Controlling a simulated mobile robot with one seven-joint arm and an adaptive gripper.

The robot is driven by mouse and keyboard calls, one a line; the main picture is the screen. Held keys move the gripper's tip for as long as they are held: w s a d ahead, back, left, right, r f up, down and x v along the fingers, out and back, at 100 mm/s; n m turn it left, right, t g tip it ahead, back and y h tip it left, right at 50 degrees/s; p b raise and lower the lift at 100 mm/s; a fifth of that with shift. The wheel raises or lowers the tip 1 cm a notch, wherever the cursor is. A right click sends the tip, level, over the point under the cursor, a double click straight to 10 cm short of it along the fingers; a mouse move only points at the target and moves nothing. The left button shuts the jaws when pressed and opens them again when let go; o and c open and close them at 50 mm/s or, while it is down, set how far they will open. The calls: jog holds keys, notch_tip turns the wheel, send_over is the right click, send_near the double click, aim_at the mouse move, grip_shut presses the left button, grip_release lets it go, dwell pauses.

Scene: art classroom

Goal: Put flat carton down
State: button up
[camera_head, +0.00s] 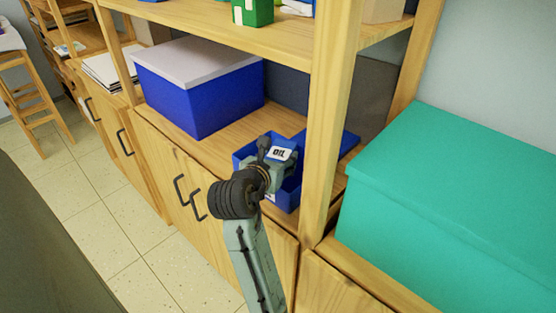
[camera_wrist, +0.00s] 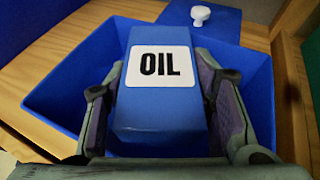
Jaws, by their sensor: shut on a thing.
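The flat carton (camera_wrist: 160,112) is blue with a white label reading OIL. It is between the two fingers of my gripper (camera_wrist: 160,90), which is shut on its sides. The carton is over or partly inside an open blue bin (camera_wrist: 262,100). I cannot tell whether it touches the bin's floor. In the head view, my gripper (camera_head: 277,150) is at the bin (camera_head: 291,190), with the carton's label (camera_head: 280,153) showing between the fingers. The arm hides part of the bin.
The bin stands on a wooden shelf, left of an upright post (camera_head: 330,110). A blue lid (camera_wrist: 215,22) with a white knob lies behind it. A larger blue box (camera_head: 200,95) with a pale lid stands left. A teal box (camera_head: 450,200) is right of the post. Another shelf board (camera_head: 235,30) runs above.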

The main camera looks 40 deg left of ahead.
jog(key=shift+f, duration=0.3)
jog(key=shift+f, duration=0.1)
